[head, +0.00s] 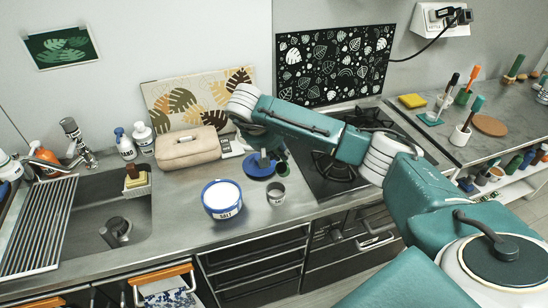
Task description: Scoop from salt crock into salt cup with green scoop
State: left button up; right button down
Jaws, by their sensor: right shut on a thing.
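The salt crock (222,211) is a round blue-and-white tub marked SALT, full of white salt, near the counter's front edge. The salt cup (277,198) is a small grey cup just right of it; its contents are hard to make out. My right gripper (264,162) is above the counter behind the cup, over a blue saucer-like disc. It is shut on the green scoop (283,167), which shows only as a small dark-green piece on the gripper's right side, mostly hidden. My left gripper is out of view.
A blue disc (252,170) lies under the right gripper. A beige case (187,148) stands behind the crock. The sink (100,215) is at left, the black stove (335,182) at right. The counter left of the crock is clear.

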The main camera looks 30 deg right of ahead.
jog(key=d+y, duration=0.1)
jog(key=w+d+f+g+y, duration=0.1)
jog(key=y, duration=0.1)
jog(key=shift+d+y+b, duration=0.25)
jog(key=shift+y+b, duration=0.05)
jog(key=shift+b, duration=0.1)
jog(key=shift+w+d+f+g+y+b, duration=0.25)
jog(key=shift+d+f+g+y+b, duration=0.15)
jog(key=shift+y+b, duration=0.25)
jog(key=shift+w+d+r+y, duration=0.1)
jog(key=shift+r+y, duration=0.2)
jog(key=shift+y, duration=0.05)
jog(key=shift+r+p, duration=1.9)
jog(key=shift+r, duration=0.95)
